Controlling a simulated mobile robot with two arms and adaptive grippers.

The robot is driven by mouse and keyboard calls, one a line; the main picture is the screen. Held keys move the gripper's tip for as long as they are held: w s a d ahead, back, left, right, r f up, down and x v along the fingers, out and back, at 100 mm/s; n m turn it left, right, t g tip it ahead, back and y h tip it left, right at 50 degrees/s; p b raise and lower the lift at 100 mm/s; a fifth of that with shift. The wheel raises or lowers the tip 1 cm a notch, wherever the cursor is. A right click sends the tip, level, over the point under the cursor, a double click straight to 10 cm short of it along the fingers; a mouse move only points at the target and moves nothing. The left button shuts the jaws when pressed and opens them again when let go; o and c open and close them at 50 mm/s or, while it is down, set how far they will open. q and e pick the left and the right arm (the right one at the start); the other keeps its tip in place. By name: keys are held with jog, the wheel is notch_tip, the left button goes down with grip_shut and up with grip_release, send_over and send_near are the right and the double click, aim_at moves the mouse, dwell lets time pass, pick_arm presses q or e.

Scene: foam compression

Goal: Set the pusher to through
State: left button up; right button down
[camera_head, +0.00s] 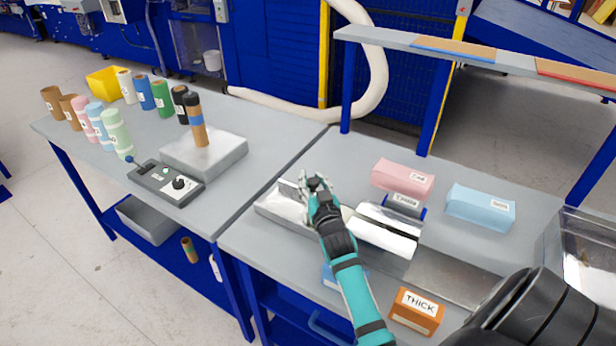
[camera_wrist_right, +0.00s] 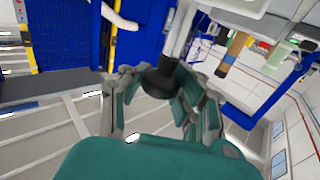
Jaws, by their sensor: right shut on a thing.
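My right gripper (camera_head: 315,184) is over the metal channel (camera_head: 280,208) on the right-hand table. In the right wrist view its fingers (camera_wrist_right: 160,82) are closed around a black knob (camera_wrist_right: 158,84) on a pale rod, which I take to be the pusher's handle. In the head view the gripper hides most of the handle. A shiny metal piece (camera_head: 385,238) lies in line with the channel, to the right of my gripper. I cannot tell exactly how far in the pusher sits. My left gripper is not in view.
Pink (camera_head: 403,178) and blue (camera_head: 480,207) blocks lie behind the channel, beside a small grey labelled block (camera_head: 406,203). An orange THICK box (camera_head: 417,311) stands in front. The left table (camera_head: 250,125) holds several coloured rolls, a grey block (camera_head: 205,153) and a control box (camera_head: 166,183).

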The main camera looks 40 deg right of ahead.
jog(key=shift+a+f, duration=0.15)
jog(key=shift+f, duration=0.1)
jog(key=c, duration=1.4)
grip_release()
jog(key=o, duration=0.5)
jog(key=shift+a+r, duration=0.1)
jog(key=shift+r, duration=0.05)
jog(key=shift+c, duration=0.2)
jog(key=shift+r, duration=0.3)
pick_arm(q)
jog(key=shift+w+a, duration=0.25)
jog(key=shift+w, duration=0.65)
pick_arm(e)
notch_tip(320, 180, up, 10)
jog(key=shift+f, duration=0.25)
